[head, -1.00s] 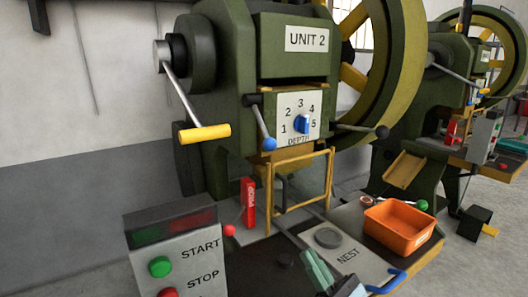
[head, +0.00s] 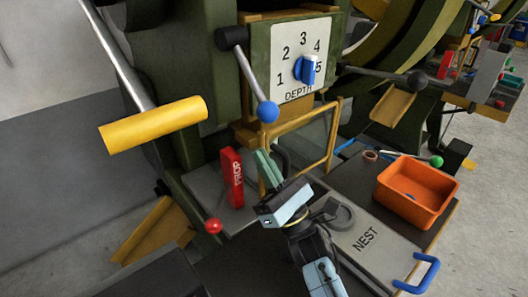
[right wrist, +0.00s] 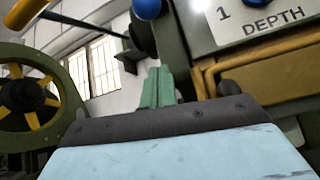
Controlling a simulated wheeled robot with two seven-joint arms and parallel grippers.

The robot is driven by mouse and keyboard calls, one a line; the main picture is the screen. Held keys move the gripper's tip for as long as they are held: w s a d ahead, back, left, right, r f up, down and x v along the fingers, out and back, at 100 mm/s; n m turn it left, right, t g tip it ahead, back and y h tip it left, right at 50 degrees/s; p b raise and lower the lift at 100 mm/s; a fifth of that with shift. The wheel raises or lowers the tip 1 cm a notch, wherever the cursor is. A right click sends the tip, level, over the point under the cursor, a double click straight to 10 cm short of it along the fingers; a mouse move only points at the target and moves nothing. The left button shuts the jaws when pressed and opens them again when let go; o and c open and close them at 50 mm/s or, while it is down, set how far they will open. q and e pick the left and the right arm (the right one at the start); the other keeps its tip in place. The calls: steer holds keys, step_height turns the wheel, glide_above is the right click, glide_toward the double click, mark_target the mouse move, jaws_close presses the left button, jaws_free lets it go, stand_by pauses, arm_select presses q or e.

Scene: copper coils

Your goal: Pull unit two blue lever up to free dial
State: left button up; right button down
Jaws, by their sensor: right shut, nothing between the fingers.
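The blue-knobbed lever (head: 252,80) hangs from a black hub at the left of the depth plate, its blue ball (head: 268,111) pointing down. In the right wrist view the blue ball (right wrist: 147,9) shows at the top edge. The fingers also show in the right wrist view (right wrist: 157,87). My left gripper is not in view.
A yellow-handled crank (head: 153,124) is at the left. A red PROP block (head: 232,178) and a red ball lever (head: 213,226) stand lower left. A yellow guard frame (head: 300,148) is just right of my gripper. An orange bin (head: 418,192) sits on the right.

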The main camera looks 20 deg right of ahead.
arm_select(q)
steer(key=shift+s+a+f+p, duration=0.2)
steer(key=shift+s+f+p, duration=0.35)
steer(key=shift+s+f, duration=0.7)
arm_select(e)
step_height(320, 180, up, 7)
steer(key=w, duration=0.1)
steer(key=shift+w, duration=0.15)
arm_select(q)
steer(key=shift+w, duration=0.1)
arm_select(e)
steer(key=shift+a+r, duration=0.1)
